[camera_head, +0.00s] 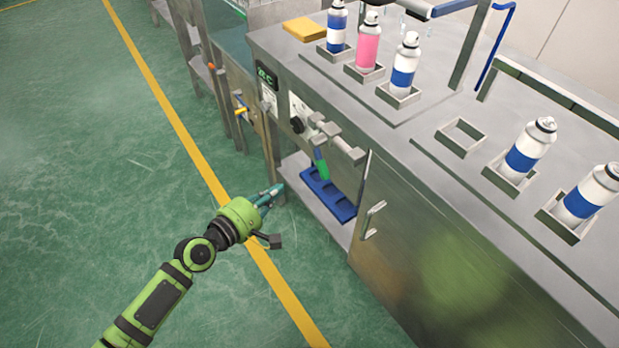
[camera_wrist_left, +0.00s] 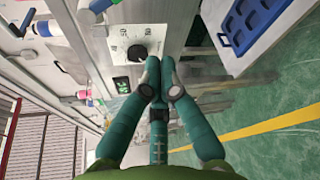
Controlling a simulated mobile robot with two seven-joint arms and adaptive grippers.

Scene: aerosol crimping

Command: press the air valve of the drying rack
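My left gripper (camera_head: 273,192) is in front of the steel cabinet's lower left side, in the open air. In the left wrist view its two teal fingers (camera_wrist_left: 158,68) meet at the tips, with nothing seen between them. A small valve with a yellow handle (camera_head: 241,110) sits on the front of the unit at the left, above and left of the gripper. A fitting with a green handle (camera_head: 321,165) hangs from the grey pipework (camera_head: 335,138) on the cabinet front. I cannot tell which of these is the rack's air valve. My right gripper is out of view.
A black knob (camera_head: 297,125) and a green-lit display (camera_head: 267,76) are on the cabinet front. A blue tray (camera_head: 328,195) lies on the low shelf. Several spray cans stand in square holders on the steel top (camera_head: 425,140). The green floor (camera_head: 90,150) at the left is clear.

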